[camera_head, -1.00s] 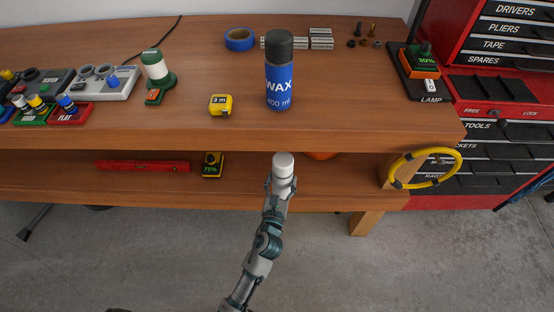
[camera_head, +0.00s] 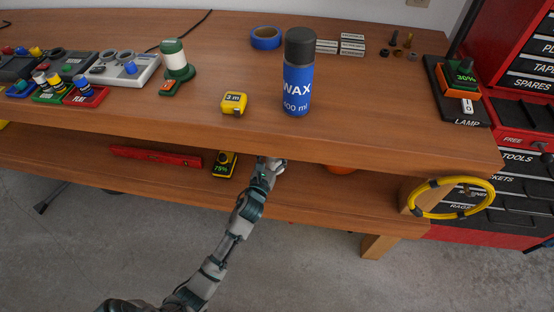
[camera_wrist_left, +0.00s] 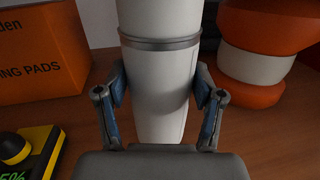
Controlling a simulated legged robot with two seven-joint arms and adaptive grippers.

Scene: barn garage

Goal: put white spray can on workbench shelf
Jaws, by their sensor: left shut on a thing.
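The white spray can (camera_wrist_left: 160,100) stands upright in the left wrist view, with a grey band around its upper part. My left gripper (camera_wrist_left: 163,100) is shut on it, one finger on each side. In the head view my left gripper (camera_head: 270,166) reaches in under the workbench top (camera_head: 370,132), over the lower shelf (camera_head: 325,208). The can is mostly or wholly hidden there by the top and the gripper. I cannot tell whether its base touches the shelf. My right gripper is not in view.
On the shelf, a yellow-black device (camera_head: 224,165) and a red level (camera_head: 155,156) lie left of the gripper. An orange box (camera_wrist_left: 40,50) and an orange-white object (camera_wrist_left: 258,65) flank the can. A blue WAX can (camera_head: 298,85) stands on top; a yellow coil (camera_head: 452,211) hangs right.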

